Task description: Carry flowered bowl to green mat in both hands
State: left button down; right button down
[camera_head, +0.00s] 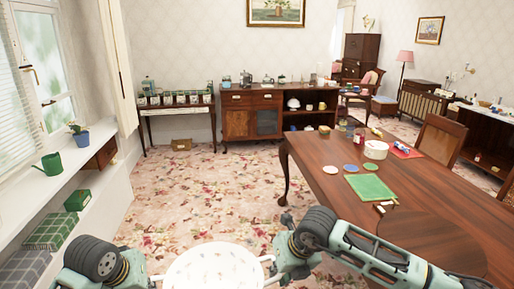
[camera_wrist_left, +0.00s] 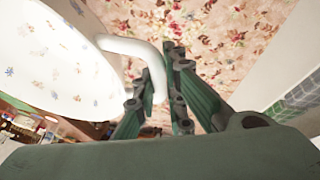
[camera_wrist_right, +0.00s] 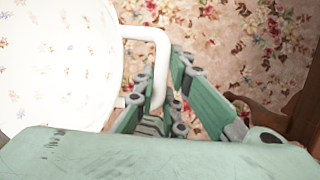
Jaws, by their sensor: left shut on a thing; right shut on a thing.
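The flowered bowl (camera_head: 214,268) is white with small floral sprigs and a handle on each side. It is held at the bottom middle of the head view, above the carpet. My left gripper (camera_wrist_left: 158,88) is shut on one white handle in the left wrist view. My right gripper (camera_wrist_right: 160,92) is shut on the other handle in the right wrist view; in the head view this gripper (camera_head: 272,268) is at the bowl's right side. The green mat (camera_head: 369,187) lies flat on the wooden table to the right, apart from the bowl. The bowl's lower edge is cut off in the head view.
The wooden table (camera_head: 330,158) has a curved leg at its near left corner. On it are a white round container (camera_head: 375,149), blue discs (camera_head: 350,168) and a red item (camera_head: 405,150). A white ledge (camera_head: 80,190) runs along the left. Open carpet (camera_head: 210,190) lies between.

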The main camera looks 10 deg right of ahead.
aim_at(368, 185)
jog(key=i+j+z, duration=0.1)
jog(key=i+z, duration=0.15)
jog(key=i, duration=0.8)
jog(key=i+z, duration=0.5)
jog(key=i+j+z, duration=0.1)
jog(key=i+z, duration=0.35)
jog(key=i+l+z, duration=0.1)
jog(key=i+z, duration=0.2)
jog(key=i, duration=0.25)
jog(key=i+z, duration=0.3)
jog(key=i, duration=0.25)
